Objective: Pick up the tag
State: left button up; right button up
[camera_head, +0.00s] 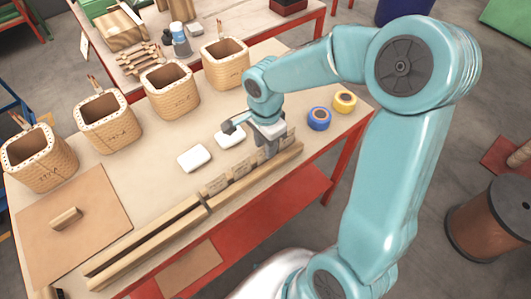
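Several small tan tags (215,186) with dark writing stand in a row, upright along a wooden rail (247,189) at the table's front edge. My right gripper (268,154) is low over the right end of this row, with its fingers pointing down. It hides whatever tag is there. I cannot tell whether its fingers are apart or closed on a tag. My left gripper is not in view.
White blocks (194,158) lie behind the tags. Blue (319,125) and yellow (344,108) tape rolls lie right of my gripper. A brown board (95,245) is at left.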

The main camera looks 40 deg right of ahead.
jog(key=shift+f, duration=0.45)
grip_shut()
jog(key=shift+r, duration=0.1)
